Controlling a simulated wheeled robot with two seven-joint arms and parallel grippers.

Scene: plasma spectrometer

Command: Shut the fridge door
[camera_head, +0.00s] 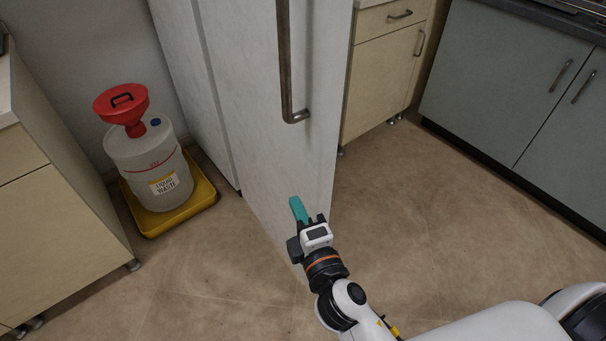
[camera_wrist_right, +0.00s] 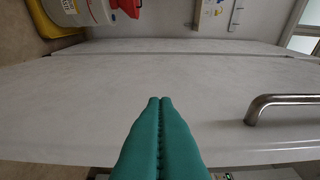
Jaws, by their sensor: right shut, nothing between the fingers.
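The white fridge door (camera_head: 255,110) fills the middle of the head view, with a long metal handle (camera_head: 286,60) near its right side. Its lower edge runs toward me from the fridge body (camera_head: 185,65), so it stands swung out, and the fridge interior is hidden. My right gripper (camera_head: 296,202), with teal fingers, is shut and empty in front of the door's lower part, below the handle. In the right wrist view the shut fingers (camera_wrist_right: 160,100) point across the door face (camera_wrist_right: 90,95), with the handle (camera_wrist_right: 285,100) to the right. I cannot tell whether they touch it. My left gripper is not in view.
A liquid waste container (camera_head: 150,165) with a red funnel (camera_head: 122,103) stands in a yellow tray (camera_head: 155,222) to the left. A wooden cabinet (camera_head: 50,230) is at far left. Drawers (camera_head: 385,60) and grey cabinets (camera_head: 510,90) are at right. The floor (camera_head: 420,210) between is clear.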

